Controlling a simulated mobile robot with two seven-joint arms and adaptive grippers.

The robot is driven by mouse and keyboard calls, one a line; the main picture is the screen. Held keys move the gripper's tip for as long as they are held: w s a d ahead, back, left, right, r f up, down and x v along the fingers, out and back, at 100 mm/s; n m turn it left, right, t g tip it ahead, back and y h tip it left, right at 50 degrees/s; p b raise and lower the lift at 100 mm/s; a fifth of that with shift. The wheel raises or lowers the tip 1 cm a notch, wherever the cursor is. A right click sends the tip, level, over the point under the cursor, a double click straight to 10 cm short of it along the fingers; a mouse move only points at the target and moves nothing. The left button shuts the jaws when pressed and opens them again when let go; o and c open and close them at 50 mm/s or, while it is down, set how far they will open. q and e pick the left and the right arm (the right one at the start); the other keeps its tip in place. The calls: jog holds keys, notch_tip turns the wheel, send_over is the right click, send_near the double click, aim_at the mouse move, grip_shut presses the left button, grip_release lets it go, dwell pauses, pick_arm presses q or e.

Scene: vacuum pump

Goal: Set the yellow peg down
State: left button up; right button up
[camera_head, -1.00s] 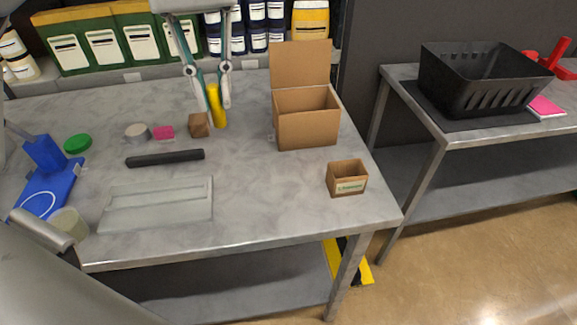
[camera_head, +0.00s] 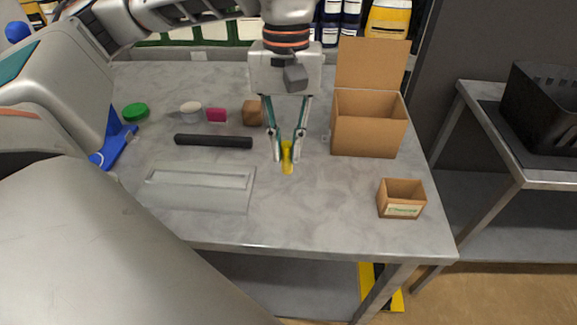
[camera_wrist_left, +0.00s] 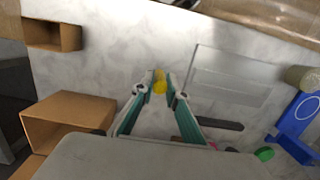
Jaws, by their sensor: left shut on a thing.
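The yellow peg (camera_head: 287,157) is upright between the fingertips of my left gripper (camera_head: 287,150) in the head view, over the middle of the grey table. The gripper is shut on the peg and points down. The peg (camera_wrist_left: 160,82) also shows between the fingertips in the left wrist view. Its upper part is partly hidden by the fingers in the head view. I cannot tell whether its lower end touches the table. My right gripper is not in view.
An open cardboard box (camera_head: 367,136) stands right of the gripper, with a small labelled box (camera_head: 401,199) nearer the front. A grey tray (camera_head: 199,186) and black bar (camera_head: 213,141) lie left. A wooden cube (camera_head: 253,113) is behind. Bare table surrounds the peg.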

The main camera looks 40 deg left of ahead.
aim_at(287, 172)
pick_arm(q)
jog(key=shift+f, duration=0.5)
notch_tip(287, 172, down, 4)
jog(key=shift+f+b, duration=0.1)
jog(key=shift+b, duration=0.2)
jog(key=o, duration=0.8)
jog(key=shift+f, duration=0.1)
